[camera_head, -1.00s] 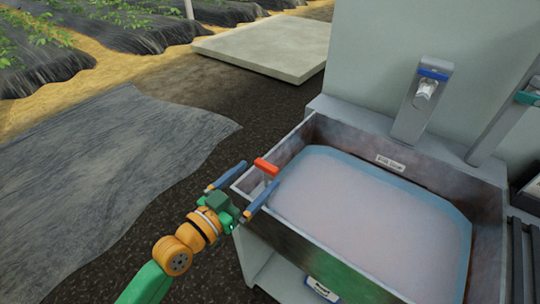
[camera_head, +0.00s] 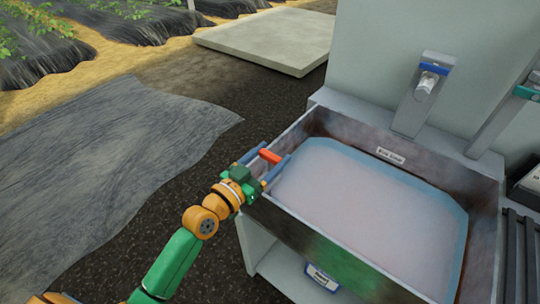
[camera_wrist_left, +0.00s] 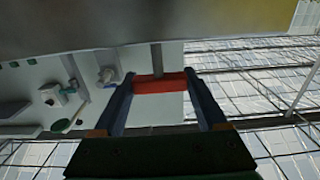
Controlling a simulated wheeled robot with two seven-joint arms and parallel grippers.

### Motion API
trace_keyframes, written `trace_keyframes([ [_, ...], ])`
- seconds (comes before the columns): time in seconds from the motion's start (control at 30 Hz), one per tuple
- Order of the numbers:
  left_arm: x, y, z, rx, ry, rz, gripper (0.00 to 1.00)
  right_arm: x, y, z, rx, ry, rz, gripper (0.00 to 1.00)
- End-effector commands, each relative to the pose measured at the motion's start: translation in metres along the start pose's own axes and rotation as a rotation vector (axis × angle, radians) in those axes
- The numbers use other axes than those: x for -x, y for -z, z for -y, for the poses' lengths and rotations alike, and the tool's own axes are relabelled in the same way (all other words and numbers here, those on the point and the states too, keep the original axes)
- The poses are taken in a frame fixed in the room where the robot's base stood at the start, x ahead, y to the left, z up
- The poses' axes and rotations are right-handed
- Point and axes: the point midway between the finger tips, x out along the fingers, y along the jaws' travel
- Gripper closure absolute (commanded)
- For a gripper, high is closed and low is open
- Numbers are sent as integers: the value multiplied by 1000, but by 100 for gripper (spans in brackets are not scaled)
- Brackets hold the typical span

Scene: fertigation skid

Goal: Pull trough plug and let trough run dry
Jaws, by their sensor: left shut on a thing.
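The trough (camera_head: 330,250) is a grey-brown box filled with cloudy, pale pinkish liquid (camera_head: 365,215). The red plug handle (camera_head: 270,156) stands at the trough's left corner, by its rim. My left gripper (camera_head: 268,166) is shut on the red handle, with one blue finger on each side of it. In the left wrist view the red handle (camera_wrist_left: 160,84) spans the gap between the two fingers, and a thin grey stem shows beyond it. The plug's lower end is hidden. My right gripper is in neither view.
A tap with a blue band (camera_head: 434,73) stands behind the trough, and a green-topped post (camera_head: 526,93) is at the right. A pale slab (camera_head: 270,40) and a grey ground sheet (camera_head: 100,170) lie on the ground. Dark ground left of the trough is clear.

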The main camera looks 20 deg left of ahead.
Motion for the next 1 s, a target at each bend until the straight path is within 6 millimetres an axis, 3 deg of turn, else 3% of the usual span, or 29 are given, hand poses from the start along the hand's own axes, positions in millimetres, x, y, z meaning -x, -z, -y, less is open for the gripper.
trace_keyframes([
  [0.23,0,5,0,0,0,0,100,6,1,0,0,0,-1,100],
  [0.5,0,51,0,0,-1,1,100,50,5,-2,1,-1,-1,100],
  [0.77,0,48,0,0,0,-4,100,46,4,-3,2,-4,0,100],
  [0.8,0,48,0,0,0,-4,23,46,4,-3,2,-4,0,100],
  [0.9,0,48,0,0,0,-4,0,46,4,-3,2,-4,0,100],
  [1.0,0,47,0,0,0,-3,0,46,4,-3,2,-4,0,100],
])
